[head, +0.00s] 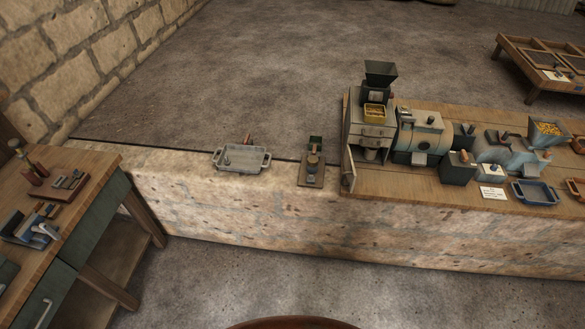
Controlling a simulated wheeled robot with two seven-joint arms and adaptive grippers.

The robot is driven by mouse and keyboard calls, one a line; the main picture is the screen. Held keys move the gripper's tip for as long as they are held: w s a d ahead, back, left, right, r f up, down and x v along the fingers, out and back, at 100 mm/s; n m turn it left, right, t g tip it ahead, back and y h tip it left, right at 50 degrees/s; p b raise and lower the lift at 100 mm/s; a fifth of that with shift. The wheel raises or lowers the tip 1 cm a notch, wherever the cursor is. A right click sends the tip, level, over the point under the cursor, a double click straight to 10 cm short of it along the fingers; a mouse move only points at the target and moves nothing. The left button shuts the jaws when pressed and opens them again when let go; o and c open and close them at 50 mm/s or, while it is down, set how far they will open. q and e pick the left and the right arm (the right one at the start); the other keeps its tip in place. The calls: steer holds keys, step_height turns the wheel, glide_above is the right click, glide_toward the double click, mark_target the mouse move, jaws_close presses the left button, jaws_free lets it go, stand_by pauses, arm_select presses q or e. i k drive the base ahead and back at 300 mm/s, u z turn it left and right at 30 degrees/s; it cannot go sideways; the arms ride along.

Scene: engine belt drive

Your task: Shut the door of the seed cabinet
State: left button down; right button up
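A grey-beige cabinet (372,132), which looks like the seed cabinet, stands at the left end of the wooden board on the stone ledge. A narrow upright panel (348,168) at its front left looks like its door, swung open toward the front and seen nearly edge-on. The lower front of the cabinet looks open, with a pale object inside that is too small to tell. Neither of my grippers is in view.
A grey metal tray (241,158) and a small device (312,165) stand on the ledge left of the cabinet. A drum-shaped machine (420,130) stands close on its right. A tool-covered workbench (70,185) is at the left. The floor before the ledge is clear.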

mark_target(350, 173)
steer(key=u, duration=0.2)
steer(key=i, duration=1.3)
steer(key=z, duration=0.6)
